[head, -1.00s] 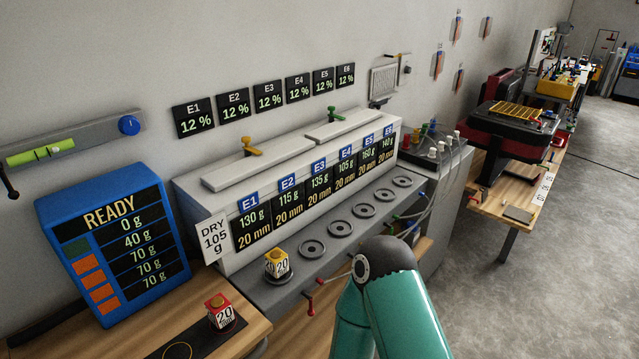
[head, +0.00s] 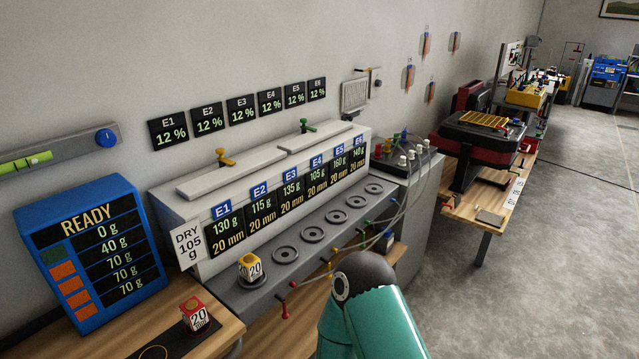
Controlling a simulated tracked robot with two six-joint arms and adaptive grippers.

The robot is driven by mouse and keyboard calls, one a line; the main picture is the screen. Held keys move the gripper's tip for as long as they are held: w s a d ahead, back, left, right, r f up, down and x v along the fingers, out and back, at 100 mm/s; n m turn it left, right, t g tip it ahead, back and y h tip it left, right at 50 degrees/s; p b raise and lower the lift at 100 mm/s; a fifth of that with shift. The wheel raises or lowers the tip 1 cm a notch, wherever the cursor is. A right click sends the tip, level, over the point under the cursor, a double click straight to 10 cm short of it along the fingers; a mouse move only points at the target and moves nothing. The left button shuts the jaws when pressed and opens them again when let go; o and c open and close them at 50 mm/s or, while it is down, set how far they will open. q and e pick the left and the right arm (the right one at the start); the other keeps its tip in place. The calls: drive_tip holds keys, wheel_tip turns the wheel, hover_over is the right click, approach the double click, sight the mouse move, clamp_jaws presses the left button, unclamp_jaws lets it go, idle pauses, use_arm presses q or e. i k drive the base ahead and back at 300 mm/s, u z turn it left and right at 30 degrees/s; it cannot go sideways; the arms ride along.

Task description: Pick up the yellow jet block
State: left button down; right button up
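The yellow jet block (head: 250,267), marked 20, sits upright on the first round seat of the grey ledge, below the E1 display. A red block (head: 195,314), also marked 20, stands on a dark mat on the wooden bench at the lower left. A teal arm link of mine fills the bottom centre, right of the yellow block and apart from it. Neither of my grippers shows in the head view.
The grey ledge (head: 262,293) has several empty round seats and coloured levers along its front. A blue READY panel (head: 90,250) stands at the left. A small grey cabinet with hoses (head: 412,190) stands right of the machine. Open floor (head: 560,250) lies to the right.

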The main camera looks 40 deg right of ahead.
sight(250, 269)
drive_tip(key=z, duration=0.2)
drive_tip(key=k, duration=0.25)
drive_tip(key=z, duration=1.05)
drive_tip(key=i, duration=0.65)
drive_tip(key=u, duration=0.2)
drive_tip(key=k, duration=1.3)
drive_tip(key=z, duration=0.45)
drive_tip(key=i, duration=1.6)
drive_tip(key=u, duration=0.45)
